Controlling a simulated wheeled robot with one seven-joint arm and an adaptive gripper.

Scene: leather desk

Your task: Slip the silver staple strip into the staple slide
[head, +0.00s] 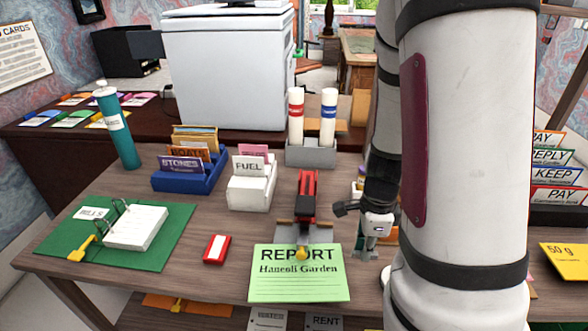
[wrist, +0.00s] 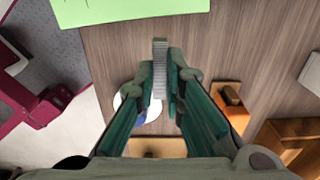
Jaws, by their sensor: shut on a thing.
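My gripper (head: 368,248) points down over the desk to the right of the green report sheet in the head view. In the wrist view my gripper (wrist: 161,88) is shut on the silver staple strip (wrist: 159,55), a narrow ridged grey bar sticking out past the fingertips. I cannot make the strip out clearly in the head view. A red and black stapler (head: 307,198) stands left of my gripper, apart from it, with a grey part and a yellow knob at its near end. Its staple slide cannot be told apart clearly. The wrist view does not show the stapler.
The green report sheet (head: 299,284) lies in front of the stapler. A red and white box (head: 217,249) lies to its left. A grey holder (head: 311,152) with two white tubes stands behind. A white card box (head: 250,190) is behind left.

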